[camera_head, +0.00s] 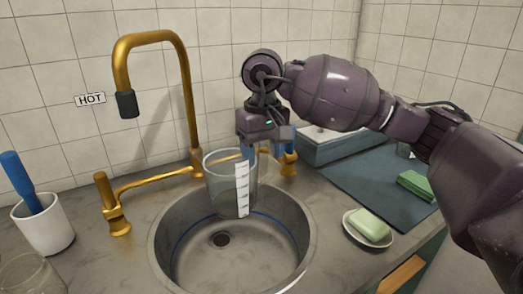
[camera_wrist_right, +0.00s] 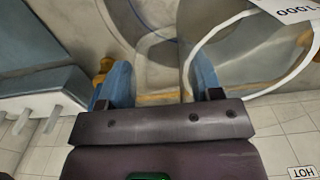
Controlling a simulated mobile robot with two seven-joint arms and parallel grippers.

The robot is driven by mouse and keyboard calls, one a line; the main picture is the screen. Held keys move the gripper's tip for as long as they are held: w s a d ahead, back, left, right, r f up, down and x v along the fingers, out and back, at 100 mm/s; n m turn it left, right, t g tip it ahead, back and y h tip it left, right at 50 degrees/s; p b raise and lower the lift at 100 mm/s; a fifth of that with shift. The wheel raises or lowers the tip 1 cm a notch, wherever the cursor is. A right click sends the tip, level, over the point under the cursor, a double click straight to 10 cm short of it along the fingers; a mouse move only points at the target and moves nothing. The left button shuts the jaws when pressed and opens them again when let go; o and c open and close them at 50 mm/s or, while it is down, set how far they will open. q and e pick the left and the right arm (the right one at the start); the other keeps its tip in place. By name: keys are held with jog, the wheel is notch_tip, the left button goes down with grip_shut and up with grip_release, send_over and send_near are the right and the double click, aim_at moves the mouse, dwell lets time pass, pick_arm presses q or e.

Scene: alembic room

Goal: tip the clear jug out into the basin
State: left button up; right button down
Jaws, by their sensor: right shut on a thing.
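The clear jug (camera_head: 222,190) has a white measuring strip and hangs over the back part of the round grey basin (camera_head: 288,245). It looks about upright. My right gripper (camera_head: 268,160) is at the jug's right side, with blue fingers shut on the jug, seemingly at its handle. In the right wrist view, the gripper (camera_wrist_right: 160,82) has its two fingers on either side of a clear part, and the jug's round rim (camera_wrist_right: 192,58) is beside them. I cannot tell how much the jug holds. My left gripper is not in view.
A gold faucet (camera_head: 186,80) and a gold tap handle (camera_head: 110,205) stand behind and left of the basin. A white cup (camera_head: 45,230) with a blue-handled tool is at left. Soap on a dish (camera_head: 350,232), a green sponge (camera_head: 416,185) and a blue mat (camera_head: 360,180) are at right.

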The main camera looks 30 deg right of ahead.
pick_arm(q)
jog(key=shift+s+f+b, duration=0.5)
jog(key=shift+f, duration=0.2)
pick_arm(e)
jog(key=d+f, duration=0.1)
jog(key=s+d+f, duration=0.1)
jog(key=f, duration=0.1)
jog(key=shift+s+f, duration=0.15)
jog(key=shift+s, duration=0.05)
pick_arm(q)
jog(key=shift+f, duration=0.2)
pick_arm(e)
jog(key=shift+s+d+f+g+h, duration=0.1)
jog(key=shift+s+d+g+h, duration=0.15)
jog(key=shift+d+h, duration=0.5)
jog(key=shift+s+d+f+g+h, duration=0.1)
jog(key=shift+s+d+g+h, duration=0.15)
jog(key=shift+d+h, duration=0.5)
jog(key=shift+a, duration=0.15)
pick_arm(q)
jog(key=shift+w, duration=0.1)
pick_arm(e)
jog(key=shift+r, duration=0.1)
